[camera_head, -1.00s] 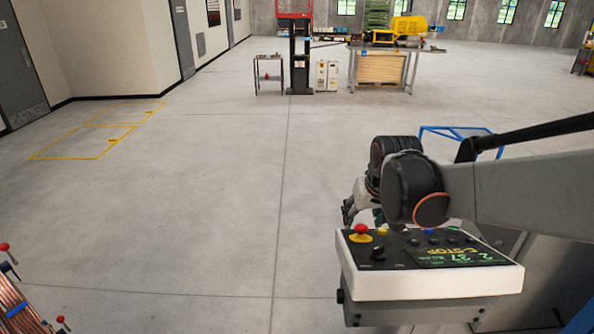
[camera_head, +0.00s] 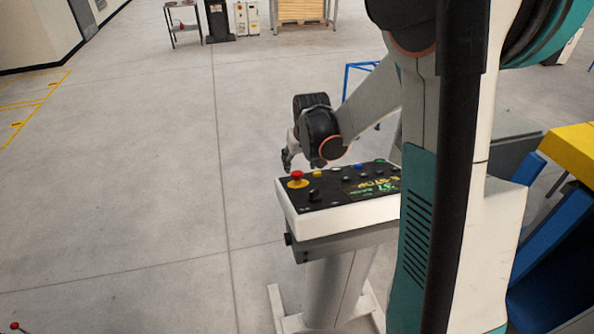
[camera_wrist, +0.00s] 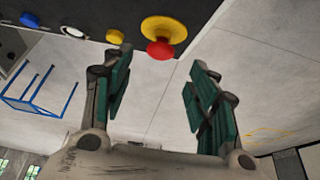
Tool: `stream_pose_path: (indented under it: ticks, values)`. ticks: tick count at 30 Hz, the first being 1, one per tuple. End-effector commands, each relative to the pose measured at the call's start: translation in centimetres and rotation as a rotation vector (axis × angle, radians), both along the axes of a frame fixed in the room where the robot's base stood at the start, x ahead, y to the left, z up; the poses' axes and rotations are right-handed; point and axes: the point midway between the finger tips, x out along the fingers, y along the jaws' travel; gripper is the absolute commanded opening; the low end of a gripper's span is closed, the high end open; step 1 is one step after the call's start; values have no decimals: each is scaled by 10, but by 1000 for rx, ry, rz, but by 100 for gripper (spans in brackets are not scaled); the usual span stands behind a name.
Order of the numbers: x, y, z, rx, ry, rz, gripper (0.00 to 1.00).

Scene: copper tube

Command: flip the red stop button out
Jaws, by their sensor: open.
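The red stop button (camera_head: 296,175) sits on a yellow round base at the left end of the control panel (camera_head: 322,222), near its far edge. In the wrist view the red button (camera_wrist: 160,50) shows beyond the fingertips, between them and a little above. My gripper (camera_wrist: 157,72) is open and empty, with two green-padded fingers apart. In the head view my gripper (camera_head: 288,160) is just behind and slightly above the red button. Whether a fingertip touches the button cannot be told.
The panel also carries a black knob (camera_head: 314,195), a yellow button (camera_wrist: 115,36), a white button (camera_wrist: 73,31) and a blue button (camera_wrist: 29,19). A blue frame (camera_head: 362,68) stands behind the panel. The floor left of the panel is clear.

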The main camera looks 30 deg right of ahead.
Motion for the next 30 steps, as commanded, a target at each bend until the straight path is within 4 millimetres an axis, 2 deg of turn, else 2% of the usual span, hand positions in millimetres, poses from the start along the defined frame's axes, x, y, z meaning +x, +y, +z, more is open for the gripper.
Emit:
stream_pose_path:
  ticks: [6,12,18,27,30]
  values:
    - [13,-3,-32,0,0,0,53]
    - [21,-4,-52,0,0,0,53]
    - [25,-5,-61,0,0,0,53]
    - [25,-5,-62,0,0,0,53]
    - [25,-5,-62,0,0,0,31]
